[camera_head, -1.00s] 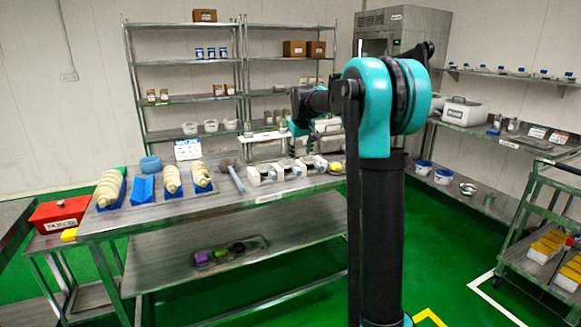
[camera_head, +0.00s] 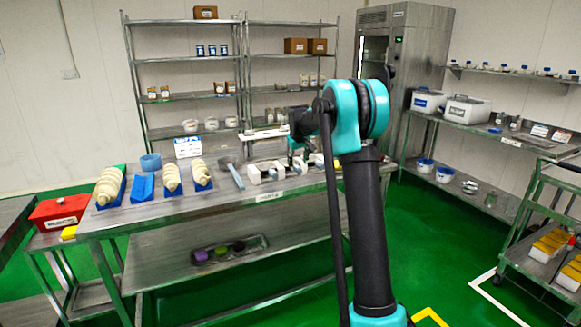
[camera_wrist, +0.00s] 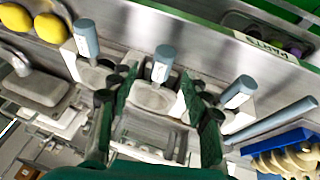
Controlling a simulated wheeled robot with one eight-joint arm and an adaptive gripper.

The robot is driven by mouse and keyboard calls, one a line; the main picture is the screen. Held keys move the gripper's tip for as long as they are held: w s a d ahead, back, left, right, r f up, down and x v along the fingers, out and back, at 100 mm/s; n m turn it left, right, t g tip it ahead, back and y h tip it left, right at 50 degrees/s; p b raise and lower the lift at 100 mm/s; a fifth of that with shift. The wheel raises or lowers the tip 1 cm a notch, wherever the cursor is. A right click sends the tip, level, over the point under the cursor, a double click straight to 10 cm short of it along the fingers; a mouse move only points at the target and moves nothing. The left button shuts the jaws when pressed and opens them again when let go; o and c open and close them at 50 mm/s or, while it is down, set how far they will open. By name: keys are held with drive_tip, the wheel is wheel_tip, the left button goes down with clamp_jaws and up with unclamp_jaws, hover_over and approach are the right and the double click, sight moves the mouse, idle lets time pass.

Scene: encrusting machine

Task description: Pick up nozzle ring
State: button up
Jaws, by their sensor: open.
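My gripper (camera_wrist: 158,92) is open, its two dark green fingers spread over the row of white holders. A grey-blue handle (camera_wrist: 162,62) and a metal scoop-like part (camera_wrist: 152,98) show between the fingers; I cannot tell whether they touch. In the head view my gripper (camera_head: 297,150) is above the right part of the table, partly hiding the white holders (camera_head: 255,174). Cream ring-shaped pieces stand in rows on blue racks (camera_head: 122,190) at the left, and some show in the wrist view (camera_wrist: 285,160). I cannot tell which piece is the nozzle ring.
The steel table (camera_head: 225,203) has a blue ring-shaped item (camera_head: 150,162) and a blue block (camera_head: 143,188) at its left. Yellow round items (camera_wrist: 49,27) lie beyond the holders. A red box (camera_head: 60,211) stands left of the table. A shelf rack stands behind.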

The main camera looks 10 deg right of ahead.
sight(298, 167)
drive_tip(key=shift+x, duration=2.8)
drive_tip(key=shift+s+a, duration=0.1)
drive_tip(key=shift+s, duration=0.05)
clamp_jaws()
